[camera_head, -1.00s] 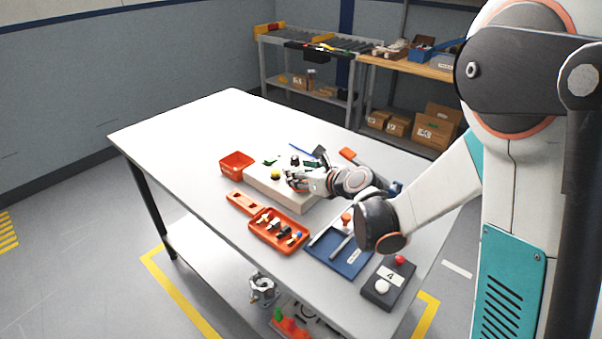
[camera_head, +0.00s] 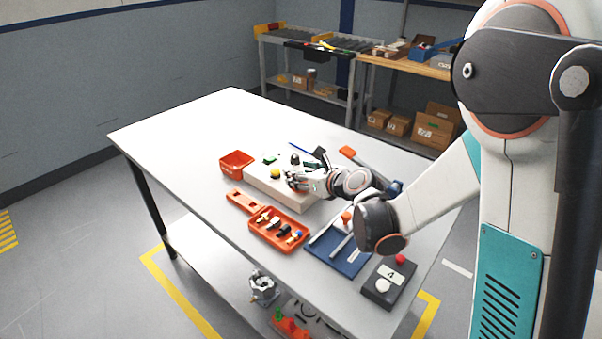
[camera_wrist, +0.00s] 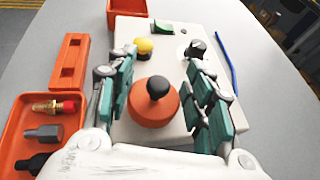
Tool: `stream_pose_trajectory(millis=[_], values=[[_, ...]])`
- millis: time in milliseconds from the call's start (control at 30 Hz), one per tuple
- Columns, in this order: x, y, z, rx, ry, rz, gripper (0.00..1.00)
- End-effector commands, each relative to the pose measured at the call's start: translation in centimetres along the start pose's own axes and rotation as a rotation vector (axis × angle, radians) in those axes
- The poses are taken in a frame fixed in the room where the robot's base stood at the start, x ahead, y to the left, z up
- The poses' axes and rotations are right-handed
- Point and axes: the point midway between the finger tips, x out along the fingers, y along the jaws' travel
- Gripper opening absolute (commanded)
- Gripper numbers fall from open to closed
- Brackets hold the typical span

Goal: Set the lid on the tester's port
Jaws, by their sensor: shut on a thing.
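The lid (camera_wrist: 150,110), a round orange disc with a black knob, sits between the fingers of my gripper (camera_wrist: 160,95) in the wrist view. My gripper is shut on its sides, one teal-padded finger at each side. In the head view my gripper (camera_head: 294,182) is over the pale tester block (camera_head: 262,182) and mostly hides the lid. The tester also shows in the wrist view (camera_wrist: 170,70), with a yellow button (camera_wrist: 143,46), a green part (camera_wrist: 163,27) and a black knob (camera_wrist: 196,47) on a white ring. I cannot tell whether the lid touches the block; no open port shows clearly.
An orange bin (camera_head: 237,163) stands beyond the tester. An orange tray (camera_head: 265,238) of small fittings lies beside it, with a blue tray (camera_head: 335,262) and a dark button box (camera_head: 378,291) nearer. A blue strip (camera_wrist: 228,62) lies right of the tester. The table's far left is clear.

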Motion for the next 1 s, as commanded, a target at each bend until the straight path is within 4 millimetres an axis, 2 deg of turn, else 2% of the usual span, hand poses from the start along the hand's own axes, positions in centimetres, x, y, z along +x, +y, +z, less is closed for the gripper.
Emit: stream_pose_trajectory(millis=[867,900,1000], values=[[0.20,-0.03,-0.39,0.000,0.000,0.000,0.27],[0.20,-0.02,-0.39,0.000,0.000,0.000,0.52],[0.20,-0.02,-0.39,0.000,0.000,0.000,0.70]])
